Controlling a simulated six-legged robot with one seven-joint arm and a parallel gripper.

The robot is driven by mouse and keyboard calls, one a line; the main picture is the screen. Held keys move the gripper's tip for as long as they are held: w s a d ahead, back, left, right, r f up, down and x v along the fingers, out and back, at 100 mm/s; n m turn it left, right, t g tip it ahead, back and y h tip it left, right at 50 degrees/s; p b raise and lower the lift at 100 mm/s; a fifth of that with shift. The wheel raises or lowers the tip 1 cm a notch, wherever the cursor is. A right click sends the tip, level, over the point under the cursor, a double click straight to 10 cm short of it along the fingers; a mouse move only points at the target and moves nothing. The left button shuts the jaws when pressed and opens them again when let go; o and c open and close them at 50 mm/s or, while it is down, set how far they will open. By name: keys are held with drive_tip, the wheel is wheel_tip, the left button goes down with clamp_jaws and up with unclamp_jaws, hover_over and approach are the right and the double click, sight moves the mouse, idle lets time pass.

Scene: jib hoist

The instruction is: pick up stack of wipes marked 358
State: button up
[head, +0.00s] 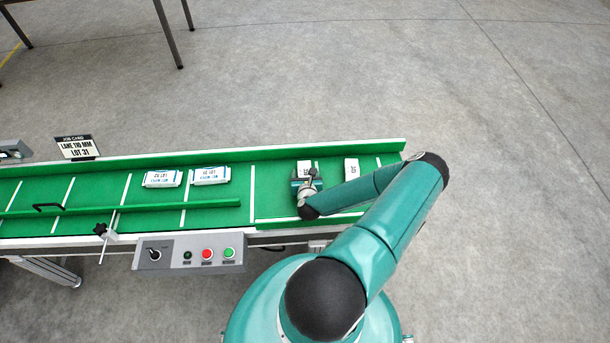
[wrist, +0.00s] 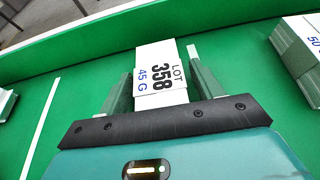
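The stack of wipes marked 358 (wrist: 160,72) is a white block with "LOT 358" and "45 G" on its top face. In the head view the stack (head: 304,167) lies on the green conveyor belt (head: 275,200), partly hidden by my gripper (head: 306,184). In the wrist view my gripper (wrist: 160,68) is open, with one finger on each side of the stack. The right finger is close to the stack's side; I cannot tell whether it touches. The stack appears to rest on the belt.
Another white stack (head: 352,168) lies to the right, marked 50 in the wrist view (wrist: 300,50). Two white packs (head: 162,178) (head: 211,175) lie to the left. A green guide rail (head: 150,205), job card (head: 77,147) and control box (head: 190,252) are along the conveyor.

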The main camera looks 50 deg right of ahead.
drive_tip(key=c, duration=0.8)
drive_tip(key=shift+r, duration=0.1)
drive_tip(key=shift+c, duration=0.2)
